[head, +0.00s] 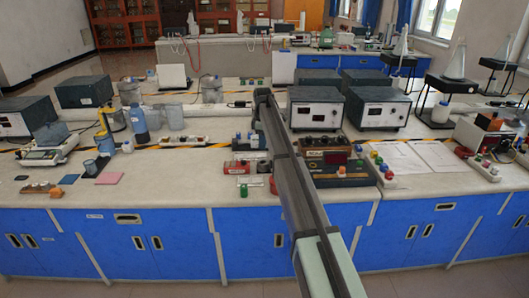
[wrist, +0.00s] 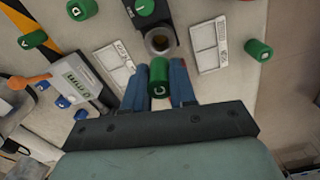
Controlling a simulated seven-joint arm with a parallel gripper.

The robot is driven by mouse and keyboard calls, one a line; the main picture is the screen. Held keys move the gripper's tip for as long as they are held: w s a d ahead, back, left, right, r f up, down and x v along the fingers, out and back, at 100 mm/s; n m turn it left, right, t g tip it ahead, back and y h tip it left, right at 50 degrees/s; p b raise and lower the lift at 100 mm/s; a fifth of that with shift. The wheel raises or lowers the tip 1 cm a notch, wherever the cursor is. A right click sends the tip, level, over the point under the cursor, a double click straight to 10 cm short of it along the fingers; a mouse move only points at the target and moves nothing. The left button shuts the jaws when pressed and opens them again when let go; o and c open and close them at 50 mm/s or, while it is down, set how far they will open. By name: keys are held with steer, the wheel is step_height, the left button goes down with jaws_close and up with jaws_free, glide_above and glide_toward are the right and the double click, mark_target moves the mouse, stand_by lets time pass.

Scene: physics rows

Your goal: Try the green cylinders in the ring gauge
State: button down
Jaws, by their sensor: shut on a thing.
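In the wrist view my gripper (wrist: 159,88) has its two blue fingers shut on a green cylinder marked C (wrist: 158,70). The ring gauge is a dark block with a round metal ring (wrist: 160,41), just beyond the held cylinder. A green cylinder (wrist: 145,7) sits on the block beyond the ring. In the head view my arm hides the gripper.
Two pale printed cards (wrist: 115,65), (wrist: 208,45) flank the gauge. A measuring device with a small display (wrist: 77,84) lies left of my fingers. In the head view, a red box (head: 237,167) stands left of my arm and a control panel (head: 341,174) stands right.

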steer(key=shift+f, duration=3.2)
steer(key=shift+f, duration=0.55)
steer(key=c, duration=0.8)
jaws_free()
steer(key=shift+c, duration=0.2)
steer(key=shift+o, duration=0.3)
steer(key=shift+o, duration=1.3)
steer(key=shift+r, duration=0.15)
